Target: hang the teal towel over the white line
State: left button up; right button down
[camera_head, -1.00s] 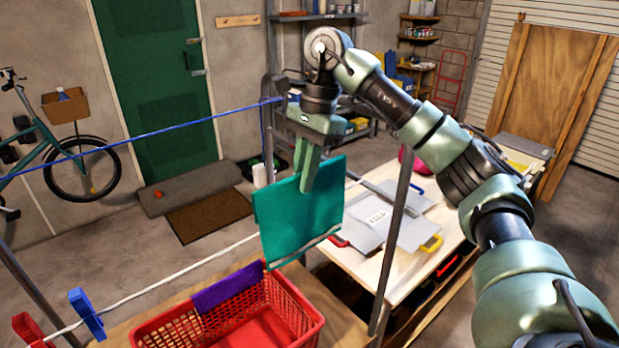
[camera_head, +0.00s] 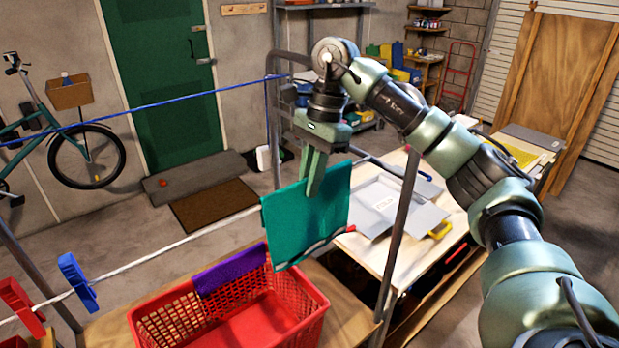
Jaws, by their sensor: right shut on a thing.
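My right gripper (camera_head: 314,190) is shut on the upper part of the teal towel (camera_head: 290,225). The towel hangs from the fingers, folded, with a pale stripe near its lower edge. It hangs above and behind the right end of the red basket. The white line (camera_head: 170,253) runs from the lower left up towards the towel, and its far part is hidden behind the towel. I cannot tell whether the towel touches the line. My left gripper does not show.
A red basket (camera_head: 295,318) with a purple cloth (camera_head: 230,270) over its rim stands below. Blue (camera_head: 77,281) and red (camera_head: 20,307) clothespins sit on the white line. A blue line (camera_head: 160,103) runs higher up. A grey rack post (camera_head: 400,225) stands right of the towel.

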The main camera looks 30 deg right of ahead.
jog(key=shift+f, duration=0.2)
jog(key=c, duration=1.4)
grip_release()
jog(key=shift+o, duration=0.2)
jog(key=v, duration=0.8)
jog(key=shift+f, duration=0.1)
